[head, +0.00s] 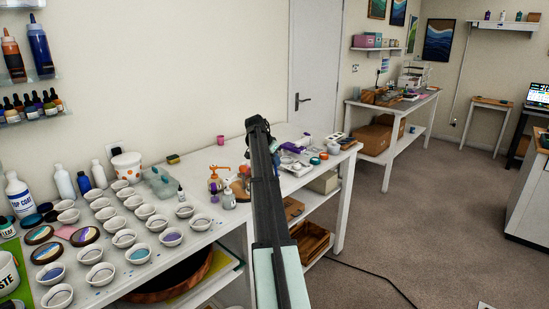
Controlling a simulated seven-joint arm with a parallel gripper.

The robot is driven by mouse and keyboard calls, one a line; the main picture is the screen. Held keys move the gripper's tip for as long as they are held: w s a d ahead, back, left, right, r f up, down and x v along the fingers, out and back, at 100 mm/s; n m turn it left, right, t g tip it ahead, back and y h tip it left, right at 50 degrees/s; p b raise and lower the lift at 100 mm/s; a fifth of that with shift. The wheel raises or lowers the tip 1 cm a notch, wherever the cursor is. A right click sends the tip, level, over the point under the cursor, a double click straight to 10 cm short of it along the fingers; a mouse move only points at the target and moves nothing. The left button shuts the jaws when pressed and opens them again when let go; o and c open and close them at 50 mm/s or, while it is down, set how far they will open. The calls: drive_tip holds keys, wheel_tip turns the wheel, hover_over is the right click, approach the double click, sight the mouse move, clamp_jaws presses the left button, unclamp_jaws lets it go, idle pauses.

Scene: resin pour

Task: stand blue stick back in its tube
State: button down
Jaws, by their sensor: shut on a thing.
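My arm (266,200) rises from the bottom centre and reaches over the white worktable (200,245). I cannot make out my gripper; its fingers do not show past the arm links. I cannot pick out the blue stick or its tube in this view. The arm hides a strip of the table's middle, and the small things beside it are too small to tell apart.
Several small white cups (123,238) crowd the table's left half. A small pink cup (220,140) stands at the back. Bare tabletop shows near the wall.

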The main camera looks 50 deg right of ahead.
drive_tip(key=shift+f, duration=0.15)
drive_tip(key=c, duration=1.1)
unclamp_jaws()
drive_tip(key=s+v, duration=0.1)
drive_tip(key=v, duration=1.2)
drive_tip(key=shift+w+a+r, duration=0.15)
drive_tip(key=shift+w+r, duration=0.3)
